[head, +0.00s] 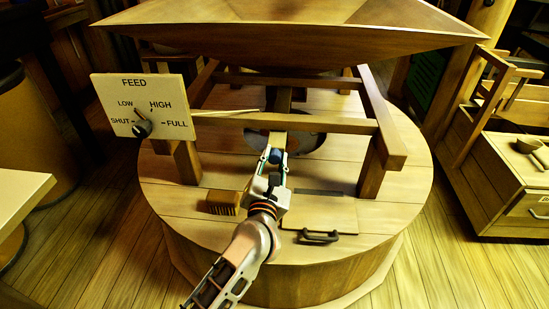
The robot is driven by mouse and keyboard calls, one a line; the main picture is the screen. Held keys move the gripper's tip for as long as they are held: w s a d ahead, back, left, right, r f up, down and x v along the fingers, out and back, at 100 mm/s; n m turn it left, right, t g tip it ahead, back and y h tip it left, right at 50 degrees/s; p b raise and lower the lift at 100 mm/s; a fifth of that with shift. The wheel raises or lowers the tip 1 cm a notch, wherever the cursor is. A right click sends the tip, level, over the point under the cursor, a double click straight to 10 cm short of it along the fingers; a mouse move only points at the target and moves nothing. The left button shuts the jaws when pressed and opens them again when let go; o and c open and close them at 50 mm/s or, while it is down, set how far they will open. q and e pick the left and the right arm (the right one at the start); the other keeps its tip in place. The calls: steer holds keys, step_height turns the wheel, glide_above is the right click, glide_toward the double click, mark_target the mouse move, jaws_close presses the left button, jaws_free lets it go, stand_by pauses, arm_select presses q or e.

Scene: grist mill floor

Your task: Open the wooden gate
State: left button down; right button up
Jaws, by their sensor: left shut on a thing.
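My left gripper (275,155) reaches in from the bottom over the round wooden millstone casing (170,205). It is shut on a small pale wooden piece (277,139), which looks like the wooden gate, just below the front crossbar (325,123). The fingers hide part of this piece, and I cannot tell how far it is slid or turned. A dark round opening (311,143) shows behind the gripper. The wooden hopper (300,42) stands above on a frame. My right gripper is not in view.
A feed panel with a dial (142,129) is at the left of the frame. A brush (223,202) and a flat hatch with a dark handle (318,237) lie on the casing. A bench with a wooden scoop (530,147) stands at the right. A pale tabletop (20,186) juts in at the left.

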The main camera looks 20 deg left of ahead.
arm_select(q)
steer(key=v, duration=0.2)
steer(key=shift+s+d+r+p, duration=0.1)
steer(key=shift+s+r+p, duration=0.05)
steer(key=shift+s+p, duration=0.2)
steer(key=p+v, duration=0.1)
steer(key=v, duration=0.7)
steer(key=shift+f, duration=0.2)
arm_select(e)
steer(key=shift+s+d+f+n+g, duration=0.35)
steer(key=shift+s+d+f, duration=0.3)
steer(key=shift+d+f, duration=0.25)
arm_select(q)
steer(key=shift+w+d, duration=0.1)
steer(key=c, duration=1.7)
jaws_free()
steer(key=v, duration=1.2)
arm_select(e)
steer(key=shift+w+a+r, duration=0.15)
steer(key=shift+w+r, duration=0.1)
